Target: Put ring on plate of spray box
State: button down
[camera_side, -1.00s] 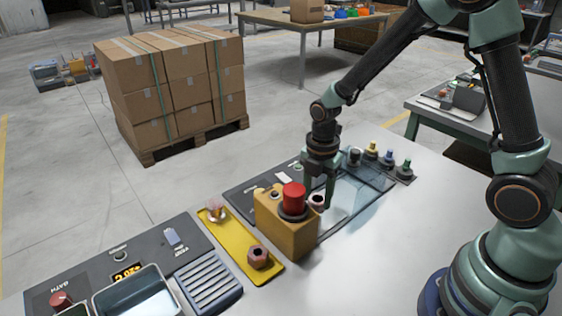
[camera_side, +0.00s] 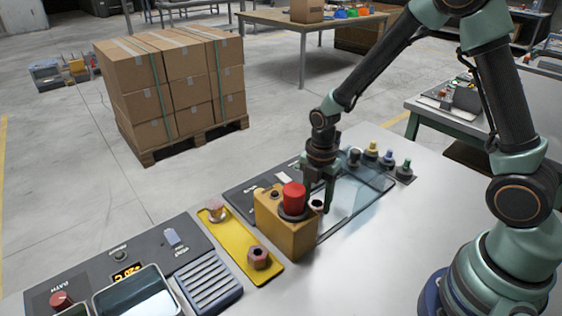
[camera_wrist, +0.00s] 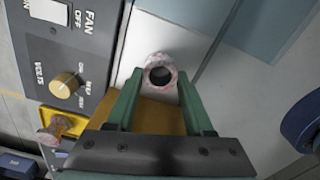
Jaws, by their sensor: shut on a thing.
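My gripper (camera_side: 318,200) points down over the near end of the spray box (camera_side: 248,190), just behind the yellow block with the red button. In the wrist view its green fingers (camera_wrist: 160,80) are shut on a pinkish ring (camera_wrist: 160,60) with a dark hole. The ring (camera_side: 316,206) shows partly in the side view, its lower part hidden by the yellow block. Pale grey plate (camera_wrist: 138,42) lies beneath the ring in the wrist view; I cannot tell whether they touch. The box's clear cover (camera_side: 365,185) stands right of the gripper.
The yellow block (camera_side: 285,230) with its red button (camera_side: 294,195) stands close in front of the gripper. A yellow tray (camera_side: 235,246) holds a hex piece (camera_side: 258,257) and another pinkish piece (camera_side: 216,211). The bench front right is clear.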

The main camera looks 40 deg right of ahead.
jog(key=shift+f, duration=0.3)
jog(key=shift+c, duration=1)
grip_release()
jog(key=shift+r, duration=0.15)
notch_tip(320, 180, up, 12)
jog(key=s+d+r+m+t, duration=0.2)
jog(key=s+r+m+t, duration=0.3)
jog(key=m, duration=1.6)
jog(key=s+r, duration=0.3)
jog(key=r, duration=0.2)
jog(key=shift+s+r+t, duration=0.25)
jog(key=shift+t, duration=0.05)
